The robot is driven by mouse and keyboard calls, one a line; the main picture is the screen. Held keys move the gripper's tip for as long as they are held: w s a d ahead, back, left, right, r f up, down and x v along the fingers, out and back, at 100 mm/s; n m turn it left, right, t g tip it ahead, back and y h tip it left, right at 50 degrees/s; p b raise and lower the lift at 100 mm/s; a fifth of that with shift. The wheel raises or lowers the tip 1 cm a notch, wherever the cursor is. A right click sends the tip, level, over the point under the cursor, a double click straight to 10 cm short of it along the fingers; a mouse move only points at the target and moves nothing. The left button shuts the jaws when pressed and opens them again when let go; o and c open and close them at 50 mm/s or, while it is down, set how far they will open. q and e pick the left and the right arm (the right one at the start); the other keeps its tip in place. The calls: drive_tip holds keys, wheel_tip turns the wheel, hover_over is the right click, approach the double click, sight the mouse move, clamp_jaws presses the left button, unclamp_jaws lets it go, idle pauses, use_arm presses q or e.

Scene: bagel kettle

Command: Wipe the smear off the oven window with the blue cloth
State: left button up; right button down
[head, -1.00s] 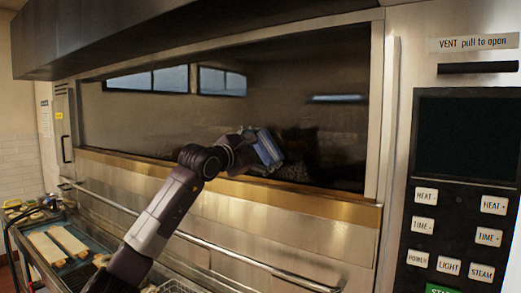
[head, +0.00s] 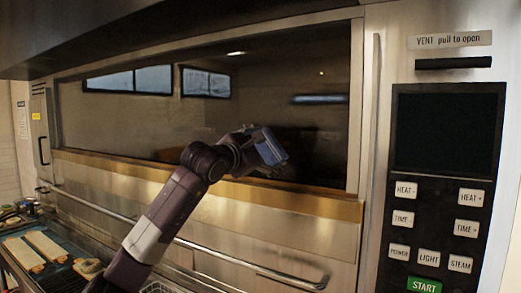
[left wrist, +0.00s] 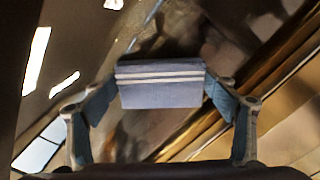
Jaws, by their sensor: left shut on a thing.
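The oven window (head: 130,125) is a wide dark pane with bright reflections across it. My left gripper (head: 262,150) is at the lower right part of this pane, shut on the folded blue cloth (head: 271,147). In the left wrist view the cloth (left wrist: 160,92) is a blue-grey pad with pale stripes, held between both fingers, in front of the glass. I cannot tell whether it touches the glass. Brownish mottled patches show around the cloth there; I cannot tell smear from reflection. My right gripper is not in view.
A brass-coloured ledge (head: 110,164) runs under the window, with a long handle bar (head: 215,250) below it. The control panel (head: 445,190) is at the right.

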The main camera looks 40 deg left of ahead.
sight(258, 147)
use_arm(q)
drive_tip(key=shift+d+r, duration=0.1)
drive_tip(key=shift+d, duration=0.2)
drive_tip(key=shift+s+a, duration=0.2)
drive_tip(key=shift+a, duration=1.8)
drive_tip(key=a+p, duration=0.1)
drive_tip(key=a, duration=0.6)
drive_tip(key=shift+s+a+p, duration=0.15)
drive_tip(key=shift+s+p, duration=0.2)
drive_tip(key=shift+s+d+b, duration=0.2)
drive_tip(key=shift+s+b, duration=0.85)
drive_tip(key=shift+s, duration=0.45)
drive_tip(key=shift+s+d+b, duration=0.2)
drive_tip(key=shift+s+b, duration=0.85)
drive_tip(key=shift+s, duration=0.4)
